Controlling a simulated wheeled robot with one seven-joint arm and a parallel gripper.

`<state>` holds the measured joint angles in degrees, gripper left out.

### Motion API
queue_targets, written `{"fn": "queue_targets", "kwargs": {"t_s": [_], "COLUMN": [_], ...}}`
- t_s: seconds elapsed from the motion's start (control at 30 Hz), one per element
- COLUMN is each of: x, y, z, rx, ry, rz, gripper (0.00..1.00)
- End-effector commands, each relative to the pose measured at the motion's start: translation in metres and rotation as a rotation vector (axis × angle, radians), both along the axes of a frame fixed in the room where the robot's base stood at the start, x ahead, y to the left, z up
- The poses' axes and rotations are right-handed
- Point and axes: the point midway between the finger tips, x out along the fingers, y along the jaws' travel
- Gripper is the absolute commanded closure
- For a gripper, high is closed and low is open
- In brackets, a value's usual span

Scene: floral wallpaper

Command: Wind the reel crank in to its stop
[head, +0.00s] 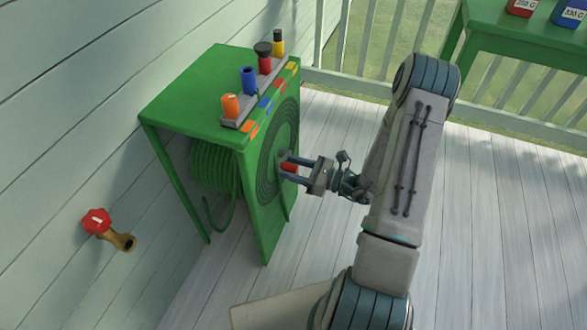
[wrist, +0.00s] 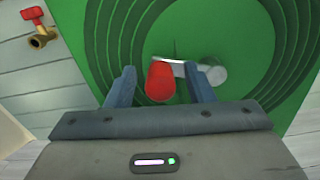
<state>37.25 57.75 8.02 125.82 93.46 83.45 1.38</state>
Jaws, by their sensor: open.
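The green hose reel cabinet (head: 190,95) stands against the wall, with its ringed side panel (head: 262,200) facing my gripper. The red crank knob (wrist: 160,82) sits at the end of a pale crank arm (wrist: 170,61), which runs to a grey hub (wrist: 212,74) at its right in the wrist view. My gripper (wrist: 160,88) is open, with one blue finger on each side of the knob and gaps visible. In the head view my gripper (head: 288,167) is at the panel, and the red knob (head: 289,167) shows between its fingers. Green hose (head: 215,168) is coiled inside the cabinet.
A shelf (head: 262,92) on the cabinet top holds several coloured nozzles. A brass tap with a red handle (head: 96,221) is on the wall at left. A green table (head: 510,40) with labelled weights stands at the back right. The deck (head: 480,200) is clear.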

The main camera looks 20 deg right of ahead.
Motion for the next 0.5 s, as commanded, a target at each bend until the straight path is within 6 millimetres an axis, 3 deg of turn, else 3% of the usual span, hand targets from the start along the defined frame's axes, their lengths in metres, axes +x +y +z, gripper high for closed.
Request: {"fn": "queue_targets", "kwargs": {"t_s": [0.17,0.33,0.5], "x": [0.0,0.0,0.0], "y": [0.0,-0.0001,-0.0003], "z": [0.0002,0.0002,0.0007], "rx": [0.0,0.0,0.001], "ry": [0.0,0.0,0.002], "rz": [0.0,0.0,0.0], "gripper": [0.52,0.99,1.0]}}
